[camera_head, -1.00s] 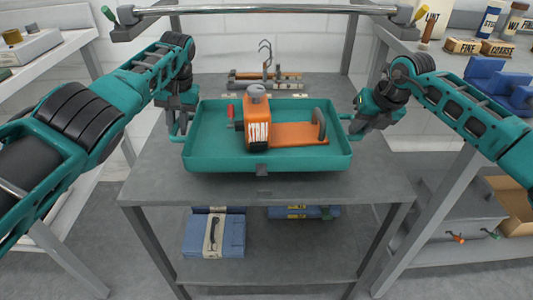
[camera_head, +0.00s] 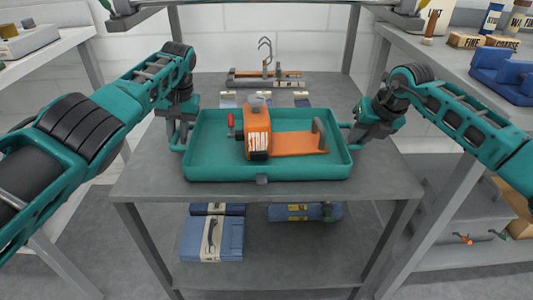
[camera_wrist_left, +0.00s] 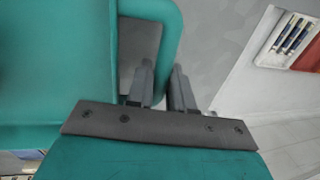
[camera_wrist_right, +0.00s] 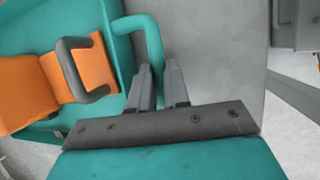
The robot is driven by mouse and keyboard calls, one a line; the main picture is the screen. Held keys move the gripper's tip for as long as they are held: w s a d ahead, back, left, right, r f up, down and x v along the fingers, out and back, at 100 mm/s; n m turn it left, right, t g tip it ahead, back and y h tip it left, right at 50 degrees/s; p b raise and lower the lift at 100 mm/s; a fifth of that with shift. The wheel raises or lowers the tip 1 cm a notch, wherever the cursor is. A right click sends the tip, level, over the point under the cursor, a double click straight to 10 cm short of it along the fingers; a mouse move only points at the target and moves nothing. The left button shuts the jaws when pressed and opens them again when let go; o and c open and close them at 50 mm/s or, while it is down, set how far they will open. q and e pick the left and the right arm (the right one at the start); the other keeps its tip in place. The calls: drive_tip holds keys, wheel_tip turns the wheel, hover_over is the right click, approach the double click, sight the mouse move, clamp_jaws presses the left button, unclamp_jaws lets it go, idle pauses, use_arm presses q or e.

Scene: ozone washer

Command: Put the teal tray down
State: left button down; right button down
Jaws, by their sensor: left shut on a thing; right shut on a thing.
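The teal tray (camera_head: 197,165) is level over the grey table (camera_head: 150,185). I cannot tell whether its underside touches the tabletop. It carries an orange tool (camera_head: 257,135) with a dark handle and a red knob. My left gripper (camera_head: 179,143) is shut on the tray's left handle; the handle passes between its fingers in the left wrist view (camera_wrist_left: 164,85). My right gripper (camera_head: 352,134) is shut on the tray's right handle, which also shows in the right wrist view (camera_wrist_right: 150,38).
Behind the tray, a stand with a hook (camera_head: 265,60) and several small flat pieces (camera_head: 263,98) lie on the table. Blue cases (camera_head: 212,238) sit on the lower shelf. Side benches (camera_head: 470,65) flank the table. The table's front strip is clear.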

use_arm(q)
drive_tip(key=c, duration=1.5)
unclamp_jaws()
drive_tip(key=shift+f, duration=0.3)
use_arm(e)
drive_tip(key=c, duration=1.6)
unclamp_jaws()
drive_tip(key=shift+f, duration=0.3)
use_arm(q)
drive_tip(key=shift+o, duration=0.9)
drive_tip(key=shift+r, duration=0.1)
use_arm(e)
drive_tip(key=shift+o, duration=1)
drive_tip(key=shift+r, duration=0.15)
use_arm(q)
drive_tip(key=o, duration=0.3)
use_arm(e)
drive_tip(key=o, duration=0.3)
use_arm(q)
drive_tip(key=shift+r, duration=0.15)
use_arm(e)
drive_tip(key=shift+r, duration=0.1)
